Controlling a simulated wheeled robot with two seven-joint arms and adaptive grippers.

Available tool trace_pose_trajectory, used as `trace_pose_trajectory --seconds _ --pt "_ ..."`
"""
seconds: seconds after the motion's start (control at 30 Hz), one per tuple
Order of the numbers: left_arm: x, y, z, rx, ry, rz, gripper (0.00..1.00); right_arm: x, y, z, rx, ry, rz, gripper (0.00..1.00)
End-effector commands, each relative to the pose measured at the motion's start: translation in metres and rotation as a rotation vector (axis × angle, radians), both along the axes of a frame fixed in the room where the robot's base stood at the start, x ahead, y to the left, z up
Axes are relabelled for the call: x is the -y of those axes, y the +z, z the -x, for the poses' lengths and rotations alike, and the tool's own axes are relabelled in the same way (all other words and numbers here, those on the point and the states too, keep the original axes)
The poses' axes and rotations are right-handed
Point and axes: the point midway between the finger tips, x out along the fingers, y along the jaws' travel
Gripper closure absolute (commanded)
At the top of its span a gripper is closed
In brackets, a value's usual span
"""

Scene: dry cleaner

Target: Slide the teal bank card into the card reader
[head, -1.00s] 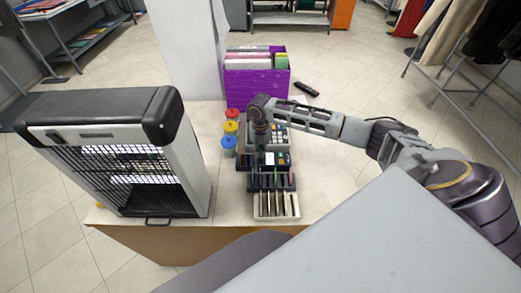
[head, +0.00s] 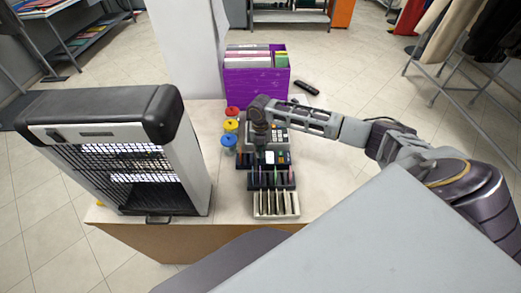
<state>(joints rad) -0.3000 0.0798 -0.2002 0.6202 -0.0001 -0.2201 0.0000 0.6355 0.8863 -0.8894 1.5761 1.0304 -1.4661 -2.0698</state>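My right gripper (head: 259,142) points down over the row of devices on the counter, coming in from the right. Its fingertips are small and dark, and I cannot tell whether they are open or shut. I cannot make out the teal bank card; it may be hidden at the gripper. A grey keypad device (head: 280,135) with orange keys stands behind and right of the gripper. A dark device with coloured keys (head: 283,158) stands just in front; I cannot tell which is the card reader. My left gripper is not in view.
A dark slotted rack (head: 283,179) and a white slotted rack (head: 276,214) stand at the front. Several coloured-lid jars (head: 230,132) and a big black-topped cage box (head: 100,107) are left. A purple file box (head: 257,88) is behind. The counter's right side (head: 325,175) is clear.

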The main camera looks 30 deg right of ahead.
Motion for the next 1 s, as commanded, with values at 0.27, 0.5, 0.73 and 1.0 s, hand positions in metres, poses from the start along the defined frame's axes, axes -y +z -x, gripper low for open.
trace_pose_trajectory --seconds 0.27,0.5,0.73,1.0 --pt "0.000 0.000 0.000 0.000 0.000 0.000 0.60 0.000 0.000 0.000 0.000 0.000 0.000 1.00" --pt "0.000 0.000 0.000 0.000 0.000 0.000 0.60 0.000 -0.003 0.000 -0.001 0.000 -0.001 1.00" --pt "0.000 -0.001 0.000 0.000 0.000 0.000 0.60 0.000 -0.008 0.000 -0.001 0.000 -0.001 1.00" --pt "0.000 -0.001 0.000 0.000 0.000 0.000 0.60 0.000 -0.013 0.001 -0.001 0.001 0.000 1.00"
